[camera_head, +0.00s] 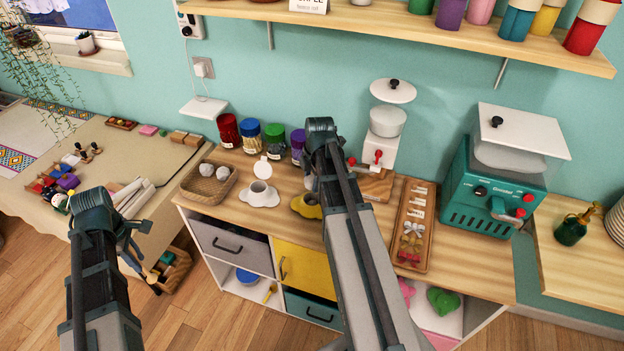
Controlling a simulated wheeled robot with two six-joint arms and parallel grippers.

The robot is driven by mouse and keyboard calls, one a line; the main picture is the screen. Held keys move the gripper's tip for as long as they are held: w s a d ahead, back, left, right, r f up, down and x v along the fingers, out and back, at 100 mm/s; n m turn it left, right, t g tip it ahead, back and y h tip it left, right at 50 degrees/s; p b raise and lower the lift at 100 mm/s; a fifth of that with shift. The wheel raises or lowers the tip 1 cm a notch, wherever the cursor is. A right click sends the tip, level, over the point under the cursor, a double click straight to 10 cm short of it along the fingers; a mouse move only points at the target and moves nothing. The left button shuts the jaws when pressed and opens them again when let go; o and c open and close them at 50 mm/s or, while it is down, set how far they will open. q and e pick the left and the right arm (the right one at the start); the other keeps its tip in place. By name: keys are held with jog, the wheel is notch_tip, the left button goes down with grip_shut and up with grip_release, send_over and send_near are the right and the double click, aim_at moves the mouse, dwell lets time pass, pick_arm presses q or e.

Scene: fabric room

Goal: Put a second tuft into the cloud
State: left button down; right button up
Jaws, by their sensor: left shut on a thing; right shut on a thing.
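The white cloud (260,197) stands on the wooden counter with a dark opening in its top. A round white piece (262,168) shows just behind and above it. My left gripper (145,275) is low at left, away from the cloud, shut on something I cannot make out.
A yellow pot (307,207) stands right of the cloud, partly behind my forearm. Several lidded jars (250,136) line the wall. A wooden tray (414,220) of small pieces and a teal machine (490,195) are at right. A shelf (430,32) hangs above.

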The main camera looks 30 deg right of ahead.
pick_arm(q)
notch_tip(320, 180, down, 6)
jog(key=b, duration=0.4)
jog(key=shift+r+b, duration=0.1)
jog(key=shift+b, duration=0.3)
pick_arm(e)
notch_tip(320, 180, down, 6)
jog(key=shift+r, duration=0.1)
jog(key=o, duration=0.8)
jog(key=shift+c, duration=0.2)
pick_arm(q)
jog(key=shift+r, duration=0.15)
pick_arm(e)
jog(key=shift+r, duration=0.15)
pick_arm(q)
notch_tip(320, 180, up, 12)
jog(key=p, duration=1.2)
pick_arm(e)
notch_tip(320, 180, up, 12)
jog(key=s, duration=0.2)
jog(key=shift+s, duration=0.15)
pick_arm(q)
jog(key=shift+f, duration=0.2)
pick_arm(e)
jog(key=shift+f, duration=0.2)
jog(key=shift+a, duration=0.15)
